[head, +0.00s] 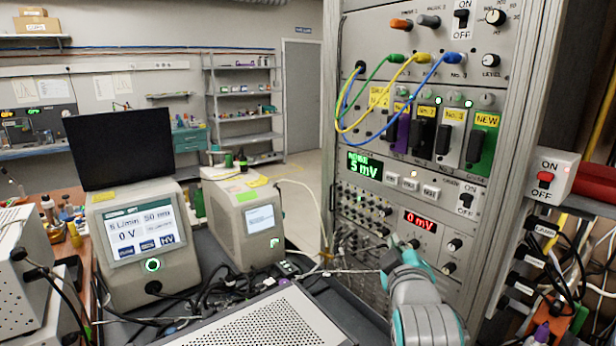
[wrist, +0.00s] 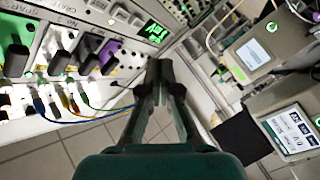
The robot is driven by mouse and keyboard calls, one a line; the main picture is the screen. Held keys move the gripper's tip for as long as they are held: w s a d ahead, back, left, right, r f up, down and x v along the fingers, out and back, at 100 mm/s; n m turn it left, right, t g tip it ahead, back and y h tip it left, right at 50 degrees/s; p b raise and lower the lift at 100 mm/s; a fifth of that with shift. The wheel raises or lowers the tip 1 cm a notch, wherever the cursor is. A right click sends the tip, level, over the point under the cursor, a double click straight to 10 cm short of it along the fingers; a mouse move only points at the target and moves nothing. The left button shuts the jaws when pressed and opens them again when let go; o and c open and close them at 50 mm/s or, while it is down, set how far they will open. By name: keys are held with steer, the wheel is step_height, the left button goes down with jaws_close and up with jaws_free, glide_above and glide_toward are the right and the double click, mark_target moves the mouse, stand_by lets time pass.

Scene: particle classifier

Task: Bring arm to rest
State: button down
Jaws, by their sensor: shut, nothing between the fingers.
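My arm shows at the lower middle right of the head view, in front of the instrument rack (head: 375,170). Its end is bent toward the rack, and the fingers are hard to make out there. In the wrist view my gripper (wrist: 160,72) has its fingertips together with nothing between them. It hangs in free space over the grey floor, beside the rack panel at the left of that view. No contact with the rack is visible.
Green, yellow and blue cables (head: 408,68) loop out from the rack front. Two display instruments (head: 105,285) (head: 228,215) stand on the bench at left. A perforated metal case (head: 265,325) lies near my arm. A red ON/OFF switch box (head: 553,172) sits at right.

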steer(key=s+f+m+y, duration=0.1)
steer(key=s+f, duration=0.9)
steer(key=f, duration=0.4)
steer(key=s+f+m+y, duration=0.1)
steer(key=s+f, duration=0.8)
steer(key=f, duration=0.4)
steer(key=s+f+m+g, duration=0.1)
steer(key=s+m, duration=0.2)
steer(key=s, duration=1.3)
steer(key=s+d+f+m+g, duration=0.1)
steer(key=s+f+m, duration=0.1)
steer(key=s, duration=1.4)
steer(key=shift+d+m, duration=0.2)
steer(key=shift+m, duration=0.3)
